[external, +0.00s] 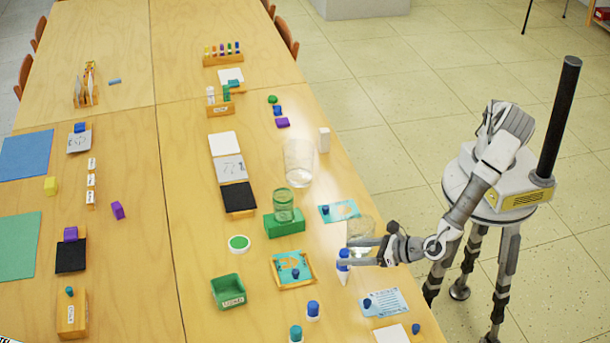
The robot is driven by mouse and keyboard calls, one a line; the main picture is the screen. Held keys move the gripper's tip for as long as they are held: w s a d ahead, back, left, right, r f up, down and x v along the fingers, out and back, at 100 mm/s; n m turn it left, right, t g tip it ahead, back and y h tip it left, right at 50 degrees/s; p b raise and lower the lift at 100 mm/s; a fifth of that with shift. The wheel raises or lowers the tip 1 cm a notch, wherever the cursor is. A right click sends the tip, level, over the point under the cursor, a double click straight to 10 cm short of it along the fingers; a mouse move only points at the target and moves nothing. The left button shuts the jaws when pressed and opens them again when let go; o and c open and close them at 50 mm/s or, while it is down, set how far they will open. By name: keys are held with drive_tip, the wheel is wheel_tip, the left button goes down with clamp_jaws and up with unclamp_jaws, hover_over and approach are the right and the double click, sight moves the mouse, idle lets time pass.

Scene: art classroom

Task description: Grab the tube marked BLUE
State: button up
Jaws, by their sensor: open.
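A white tube with a blue cap (342,278) stands upright near the table's right edge. My gripper (347,252) is open, and its two fingers reach left at the height of the cap. The cap shows between or just behind the fingers; I cannot tell if they touch it. The lower finger crosses in front of the tube. No marking on these tubes is readable.
A clear glass vessel (361,232) stands close behind my gripper. A wooden-framed tile (293,270) lies to the left, and a blue-and-white card (385,302) lies to the front right. A green jar (284,205) stands on a green block (284,225). The table's right edge is close.

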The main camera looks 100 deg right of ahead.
sight(340, 253)
drive_tip(key=x, duration=0.5)
drive_tip(key=shift+w+a+r+b, duration=0.15)
drive_tip(key=shift+w+r+b, duration=0.05)
drive_tip(key=shift+w+b, duration=0.2)
drive_tip(key=shift+s, duration=0.2)
clamp_jaws()
